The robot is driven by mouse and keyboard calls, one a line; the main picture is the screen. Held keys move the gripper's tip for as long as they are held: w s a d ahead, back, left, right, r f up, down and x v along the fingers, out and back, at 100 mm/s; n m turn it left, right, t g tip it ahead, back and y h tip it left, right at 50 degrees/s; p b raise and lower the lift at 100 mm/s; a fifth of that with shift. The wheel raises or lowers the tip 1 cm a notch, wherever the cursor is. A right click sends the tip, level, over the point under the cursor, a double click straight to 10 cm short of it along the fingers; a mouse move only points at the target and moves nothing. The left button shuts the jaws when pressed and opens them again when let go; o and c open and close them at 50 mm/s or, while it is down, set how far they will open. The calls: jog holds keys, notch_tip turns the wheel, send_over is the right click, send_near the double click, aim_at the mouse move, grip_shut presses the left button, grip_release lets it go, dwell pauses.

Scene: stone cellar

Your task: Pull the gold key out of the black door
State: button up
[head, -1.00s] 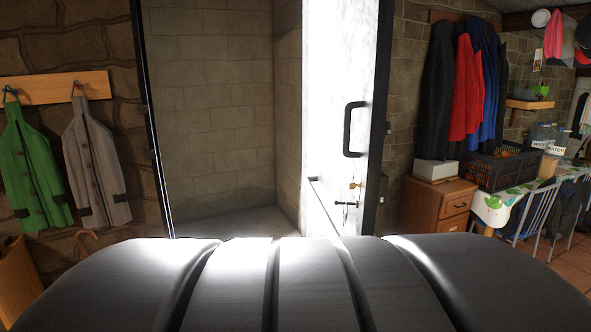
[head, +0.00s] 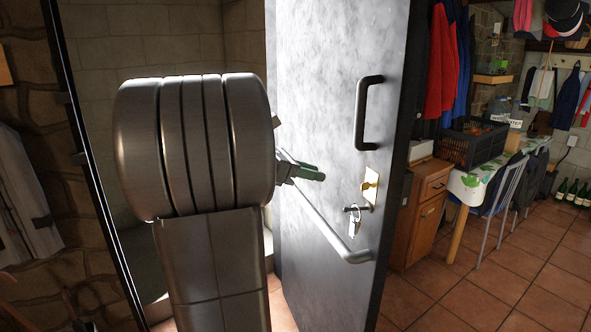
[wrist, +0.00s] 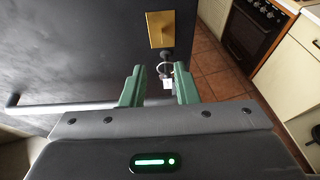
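The black door (head: 320,90) stands ajar, its face bright with glare. A gold plate (head: 371,180) sits near its free edge and also shows in the wrist view (wrist: 160,29). Just below the plate, a dark key stem sticks out, with a ring and pale hanging pieces (head: 355,223); I cannot make out a gold colour on it. In the wrist view the ring and a pale tag (wrist: 168,84) appear between my green fingertips, seemingly beyond them. My gripper (head: 312,172) is open, with its fingers apart and empty, left of the plate in the head view.
A vertical pull handle (head: 366,112) is above the plate. A long horizontal bar (head: 325,230) crosses the door below my gripper. A wooden cabinet (head: 425,205), a table and a chair (head: 505,195) stand to the right. The tiled floor (head: 470,280) in front is clear.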

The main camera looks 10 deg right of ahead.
jog(key=p+x, duration=0.1)
jog(key=x, duration=1.2)
jog(key=shift+d, duration=0.4)
jog(key=shift+s, duration=0.1)
jog(key=shift+c, duration=0.4)
grip_shut()
jog(key=shift+a, duration=0.3)
jog(key=shift+s+a+p, duration=0.2)
jog(key=shift+a+p, duration=0.1)
jog(key=shift+a, duration=0.95)
jog(key=shift+a, duration=0.3)
jog(key=s+a+p, duration=0.1)
jog(key=a, duration=0.5)
jog(key=shift+a, duration=0.35)
